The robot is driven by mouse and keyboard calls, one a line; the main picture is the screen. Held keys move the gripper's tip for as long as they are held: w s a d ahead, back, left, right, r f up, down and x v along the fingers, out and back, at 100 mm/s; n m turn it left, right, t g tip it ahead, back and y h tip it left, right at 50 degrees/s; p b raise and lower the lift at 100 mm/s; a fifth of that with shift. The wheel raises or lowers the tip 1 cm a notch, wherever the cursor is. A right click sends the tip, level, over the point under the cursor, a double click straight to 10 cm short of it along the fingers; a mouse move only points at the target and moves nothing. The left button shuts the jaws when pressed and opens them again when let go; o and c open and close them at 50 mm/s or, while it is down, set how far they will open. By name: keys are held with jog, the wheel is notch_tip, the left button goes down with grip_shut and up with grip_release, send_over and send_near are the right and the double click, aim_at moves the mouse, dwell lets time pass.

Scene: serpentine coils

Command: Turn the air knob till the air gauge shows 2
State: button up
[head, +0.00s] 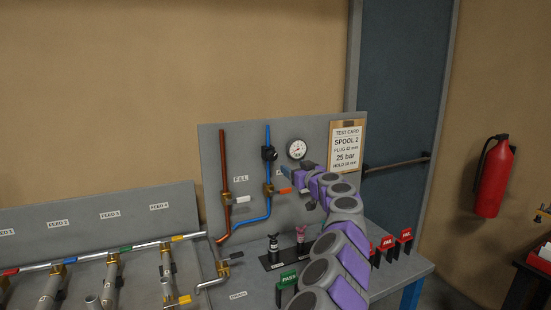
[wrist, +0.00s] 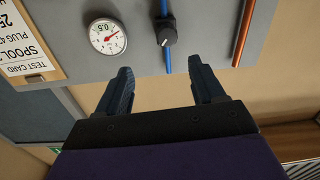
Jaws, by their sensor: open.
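The air knob (head: 269,153) is a black round knob on the blue pipe, high on the grey panel. It also shows in the wrist view (wrist: 167,34), with a pale mark on its face. The air gauge (head: 297,149) is a white dial right of the knob. In the wrist view the gauge (wrist: 107,36) has a red needle, and "0.5" is legible; the exact reading is too small to tell. My gripper (wrist: 160,80) is open and empty, its two dark fingers apart. In the head view my gripper (head: 287,172) is below the knob and gauge, touching neither.
A test card (head: 346,145) hangs right of the gauge. A brown pipe (head: 225,180) and lever valves, one orange-handled (head: 280,191), are on the panel. A fire extinguisher (head: 494,177) hangs far right.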

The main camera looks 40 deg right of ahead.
jog(key=shift+w+a+r, duration=0.1)
jog(key=shift+w+a, duration=0.05)
jog(key=shift+w, duration=0.1)
send_near(274, 156)
jog(key=shift+d+x, duration=0.25)
jog(key=shift+x, duration=1.75)
jog(key=shift+w+r+p, duration=0.1)
jog(key=shift+w+p, duration=0.4)
jog(key=shift+w, duration=0.25)
jog(key=shift+w+d, duration=0.15)
jog(key=shift+w, duration=0.6)
jog(key=shift+w+r+p, duration=0.1)
jog(key=shift+w+p, duration=0.2)
jog(key=shift+p, duration=0.6)
jog(key=w+p, duration=0.1)
jog(key=p, duration=0.1)
jog(key=shift+w+d+p, duration=0.15)
jog(key=shift+d+p, duration=0.1)
jog(key=shift+p, duration=0.1)
jog(key=shift+w+p, duration=0.45)
jog(key=shift+p, duration=0.3)
